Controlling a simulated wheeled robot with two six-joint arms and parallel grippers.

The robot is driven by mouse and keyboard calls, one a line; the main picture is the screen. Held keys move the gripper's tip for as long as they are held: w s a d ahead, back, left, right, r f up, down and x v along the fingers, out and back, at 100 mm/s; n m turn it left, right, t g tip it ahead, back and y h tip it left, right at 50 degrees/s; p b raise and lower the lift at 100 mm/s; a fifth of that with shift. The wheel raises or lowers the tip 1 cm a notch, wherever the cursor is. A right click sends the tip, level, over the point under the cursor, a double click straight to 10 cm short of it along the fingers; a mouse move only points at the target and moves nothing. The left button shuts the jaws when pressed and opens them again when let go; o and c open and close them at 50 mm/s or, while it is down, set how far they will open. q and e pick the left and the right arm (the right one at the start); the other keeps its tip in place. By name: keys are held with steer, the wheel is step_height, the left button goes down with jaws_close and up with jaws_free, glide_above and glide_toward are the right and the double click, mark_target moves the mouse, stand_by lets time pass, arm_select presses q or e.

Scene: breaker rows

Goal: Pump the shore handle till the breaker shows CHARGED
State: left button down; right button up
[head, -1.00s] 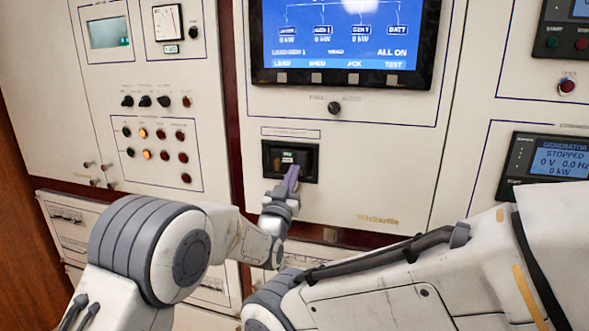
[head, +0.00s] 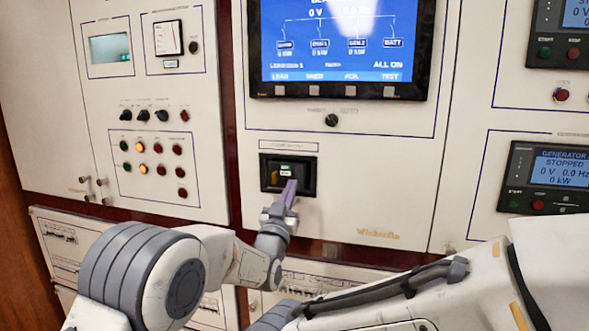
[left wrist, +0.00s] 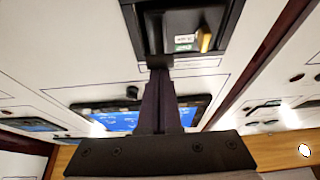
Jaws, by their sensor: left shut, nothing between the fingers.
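The shore breaker (head: 265,160) is a black-framed unit in the panel below the big screen. It has small green and white windows (head: 285,170) whose words I cannot read, and a tan piece beside them. The breaker shows at the top of the left wrist view (left wrist: 222,16), with the tan piece (left wrist: 205,39) and a dark bar ending in a block (left wrist: 159,62), which may be the handle. My left gripper (head: 291,184) is shut and empty, its fingertips at the breaker's lower edge, by that block. Whether they touch it I cannot tell. My right gripper is out of view.
A blue screen (head: 340,40) sits above the breaker, with a small black knob (head: 331,120) between them. Knobs and lamps (head: 150,158) fill the left panel. A generator controller (head: 548,178) is at the right. My right forearm crosses the lower right.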

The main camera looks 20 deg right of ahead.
arm_select(q)
steer(key=shift+d+f, duration=0.1)
steer(key=shift+f, duration=0.15)
step_height(320, 180, up, 4)
steer(key=r+p, duration=0.1)
steer(key=r+b+v, duration=0.1)
steer(key=b+v, duration=0.1)
steer(key=v, duration=0.8)
stand_by(0.9)
